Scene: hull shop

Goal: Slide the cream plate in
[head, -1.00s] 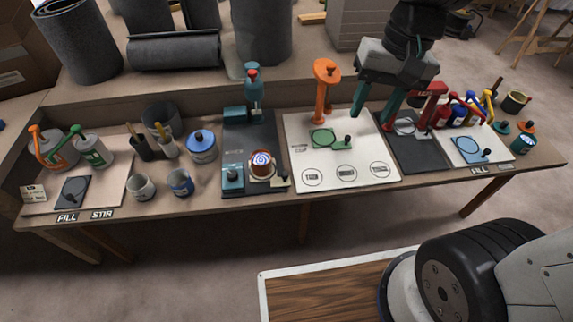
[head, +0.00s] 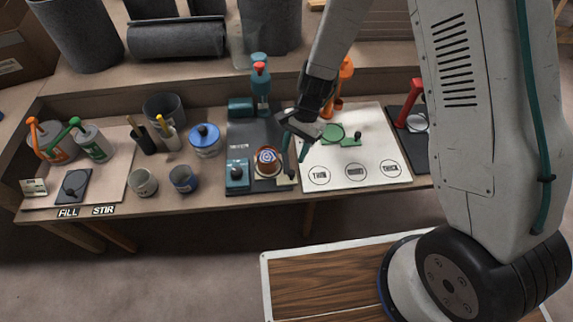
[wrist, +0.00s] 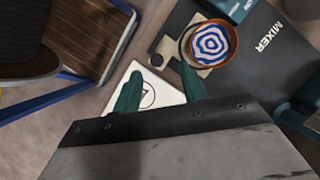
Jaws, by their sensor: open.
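The cream plate (head: 285,181) is a small flat piece beside and partly under a brown cup (head: 267,169) with a spiral-patterned top, on the dark mixer base (head: 252,132). In the wrist view the cream plate (wrist: 169,46) sticks out from the cup (wrist: 211,45) and has a dark round knob (wrist: 155,60) at its outer end. My gripper (head: 295,160) is open and empty, with its green fingers pointing down just above the plate's outer end. In the wrist view my gripper (wrist: 160,74) has the knob just beyond the gap between its fingertips. No contact is visible.
A teal block (head: 237,177) stands left of the cup and a teal mixer post (head: 261,87) behind it. A white board (head: 385,146) with a green plate (head: 332,133) lies to the right. The bench's front edge is close.

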